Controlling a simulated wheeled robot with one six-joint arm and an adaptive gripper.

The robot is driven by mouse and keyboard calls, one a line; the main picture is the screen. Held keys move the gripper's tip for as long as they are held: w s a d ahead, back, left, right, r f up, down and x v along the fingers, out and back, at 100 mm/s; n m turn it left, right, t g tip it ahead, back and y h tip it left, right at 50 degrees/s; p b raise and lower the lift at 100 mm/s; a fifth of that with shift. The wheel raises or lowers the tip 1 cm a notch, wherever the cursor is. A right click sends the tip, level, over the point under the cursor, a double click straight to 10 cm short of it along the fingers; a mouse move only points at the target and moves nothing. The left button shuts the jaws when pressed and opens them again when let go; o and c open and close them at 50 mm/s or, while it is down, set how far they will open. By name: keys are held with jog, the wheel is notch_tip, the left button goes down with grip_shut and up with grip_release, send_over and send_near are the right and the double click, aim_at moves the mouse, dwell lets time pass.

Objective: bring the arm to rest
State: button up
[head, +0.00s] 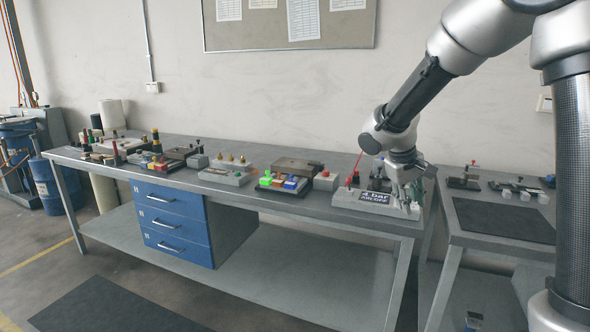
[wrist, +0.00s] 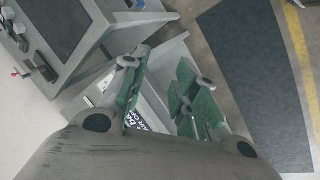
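My gripper (head: 408,192) hangs fingers down at the right end of the long workbench (head: 300,212), over or just beside a grey fixture block (head: 345,198) with a "4 BAR" label plate. I cannot tell whether it touches the block. In the wrist view my gripper (wrist: 163,92) shows its two green-padded fingers apart, with no object held between them. The label plate (wrist: 137,121) shows partly behind the left finger. The rest of the block is largely hidden by the fingers.
A red upright pin (head: 356,168) stands at the block's left. Coloured buttons (head: 278,182) and several fixtures line the bench leftward. A second table (head: 470,243) with a dark mat (head: 505,220) stands at right. A pinboard (head: 290,25) hangs on the wall. Floor in front is clear.

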jog(key=s+d+r+m+y, duration=0.1)
jog(key=s+d+r, duration=0.1)
jog(key=s, duration=0.7)
jog(key=s+d+r+m+t+y, duration=0.1)
jog(key=s+r, duration=0.3)
jog(key=s, duration=0.5)
jog(key=s+d+r+m+t+y, duration=0.1)
jog(key=s+d+r+y, duration=0.1)
jog(key=s, duration=0.7)
jog(key=shift+s+d+r, duration=0.3)
jog(key=shift+s+r, duration=0.1)
jog(key=shift+r, duration=0.05)
